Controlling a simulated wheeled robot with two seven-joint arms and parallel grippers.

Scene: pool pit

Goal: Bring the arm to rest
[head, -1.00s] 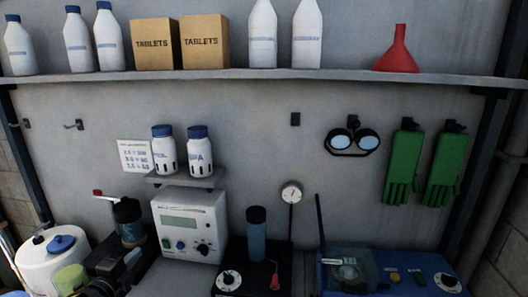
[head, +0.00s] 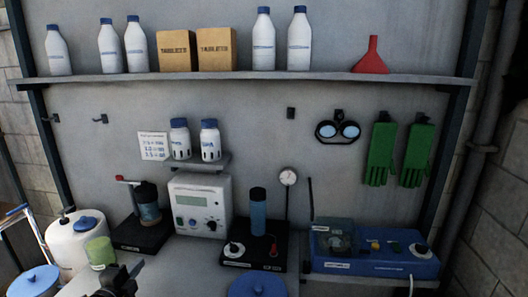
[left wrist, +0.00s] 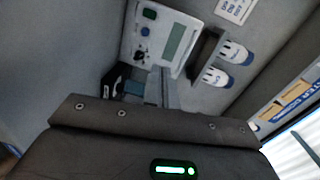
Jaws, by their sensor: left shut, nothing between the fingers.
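My left gripper (head: 122,278) shows as a dark shape at the bottom left of the head view, low over the front of the bench. It is shut and empty, apart from the things on the bench. In the left wrist view its fingers (left wrist: 160,88) point toward the white meter box (left wrist: 160,40), with the dark wrist body filling the lower part. My right gripper is not in view.
The bench holds a green cup (head: 100,252), a white container (head: 80,240), the white meter box (head: 201,205), a stirrer with a blue cylinder (head: 258,215) and a blue device (head: 375,255). A shelf (head: 250,78) with bottles runs above. Green gloves (head: 382,152) hang at right.

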